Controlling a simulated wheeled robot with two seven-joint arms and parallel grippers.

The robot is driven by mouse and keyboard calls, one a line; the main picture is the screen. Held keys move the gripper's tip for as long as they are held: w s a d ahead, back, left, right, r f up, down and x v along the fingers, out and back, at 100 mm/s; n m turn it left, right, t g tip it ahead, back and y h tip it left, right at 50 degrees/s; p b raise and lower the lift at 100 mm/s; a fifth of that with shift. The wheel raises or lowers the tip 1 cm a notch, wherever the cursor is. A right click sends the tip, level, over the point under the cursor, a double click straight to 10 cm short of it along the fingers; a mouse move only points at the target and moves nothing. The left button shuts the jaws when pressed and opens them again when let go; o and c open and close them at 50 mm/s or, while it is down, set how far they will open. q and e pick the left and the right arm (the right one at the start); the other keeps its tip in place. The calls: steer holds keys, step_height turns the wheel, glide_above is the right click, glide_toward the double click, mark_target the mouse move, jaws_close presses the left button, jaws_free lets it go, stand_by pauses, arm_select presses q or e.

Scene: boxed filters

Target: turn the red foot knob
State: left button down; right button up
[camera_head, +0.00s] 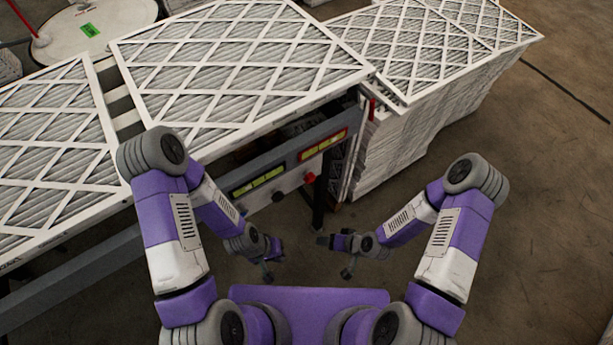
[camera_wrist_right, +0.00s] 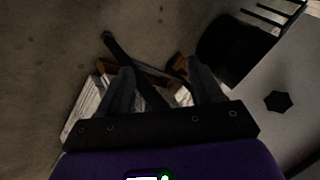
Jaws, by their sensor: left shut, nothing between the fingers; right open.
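The red knob (camera_head: 310,178) is small and sits low on the front of the grey frame under the filters, near that frame's right end. My left gripper (camera_head: 277,249) is shut and empty. In the head view it is below and to the left of the red knob, apart from it. My right gripper (camera_head: 324,240) is below the knob in the head view, apart from it. Its two fingers show spread and empty in the right wrist view (camera_wrist_right: 160,75). I cannot make out the red knob in the right wrist view.
A black knob (camera_head: 279,196) sits left of the red one, below yellow-green labels (camera_head: 258,181). A large filter (camera_head: 235,65) lies on top of the frame. A stack of filters (camera_head: 395,145) stands right of it. Bare floor (camera_head: 545,190) lies at the right.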

steer(key=w+a+r+n+t+y+p, duration=0.1)
steer(key=w+t, duration=0.1)
steer(key=w, duration=0.1)
steer(key=w+a+r+t+y+p, duration=0.1)
steer(key=w+a+r+t+y, duration=0.1)
steer(key=w, duration=0.1)
steer(key=t+y+p, duration=0.1)
steer(key=t, duration=0.6)
glide_toward(312, 180)
steer(key=w, duration=0.1)
steer(key=shift+n, duration=0.3)
steer(key=x, duration=0.8)
steer(key=shift+s+a, duration=0.2)
steer(key=shift+a, duration=0.05)
steer(key=c, duration=1.1)
steer(key=shift+o, duration=0.2)
